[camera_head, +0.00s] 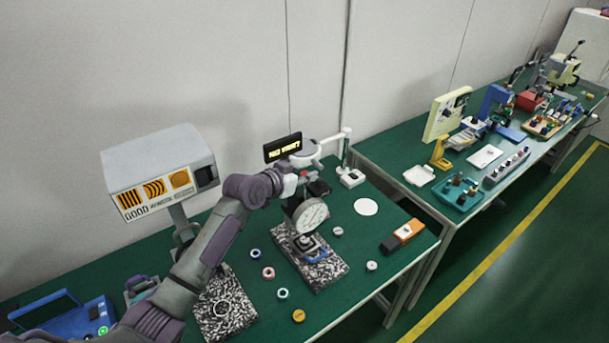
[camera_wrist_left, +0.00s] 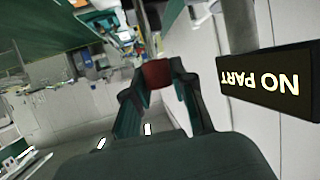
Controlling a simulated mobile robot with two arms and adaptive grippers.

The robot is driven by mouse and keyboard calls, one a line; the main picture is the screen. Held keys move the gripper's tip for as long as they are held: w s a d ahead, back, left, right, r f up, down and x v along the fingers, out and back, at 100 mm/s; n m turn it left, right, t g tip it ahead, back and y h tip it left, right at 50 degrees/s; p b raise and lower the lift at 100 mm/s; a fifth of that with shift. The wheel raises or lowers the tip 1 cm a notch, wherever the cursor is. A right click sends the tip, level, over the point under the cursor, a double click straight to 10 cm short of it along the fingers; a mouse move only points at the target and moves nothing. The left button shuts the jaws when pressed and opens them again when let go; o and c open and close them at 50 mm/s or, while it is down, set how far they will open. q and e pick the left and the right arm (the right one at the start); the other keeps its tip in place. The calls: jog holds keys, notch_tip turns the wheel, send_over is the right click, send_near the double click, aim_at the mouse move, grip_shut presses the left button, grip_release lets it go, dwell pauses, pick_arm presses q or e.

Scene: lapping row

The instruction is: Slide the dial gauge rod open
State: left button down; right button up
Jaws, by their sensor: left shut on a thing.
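The dial gauge (camera_head: 312,214) has a round white face and hangs above a speckled stone base (camera_head: 328,272) on the near bench. My left arm reaches in from the left, and my left gripper (camera_head: 316,187) is just above the gauge. In the left wrist view the fingers of my left gripper (camera_wrist_left: 157,82) are closed on a small dark red piece (camera_wrist_left: 156,72). I cannot tell how this piece joins the gauge rod, which is hidden. The right gripper is not in view.
A black display (camera_head: 283,147) reading "NO PART" stands close behind my left gripper. A grey box-shaped unit (camera_head: 160,170) stands at left. Several small rings, a second speckled plate (camera_head: 224,308) and an orange-black block (camera_head: 402,236) lie on the green bench.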

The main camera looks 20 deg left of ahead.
pick_arm(q)
jog(key=shift+w+r, duration=0.1)
jog(key=shift+r, duration=0.2)
jog(key=c, duration=1.1)
grip_release()
jog(key=shift+o, duration=0.8)
jog(key=shift+f, duration=0.1)
jog(key=v, duration=1.2)
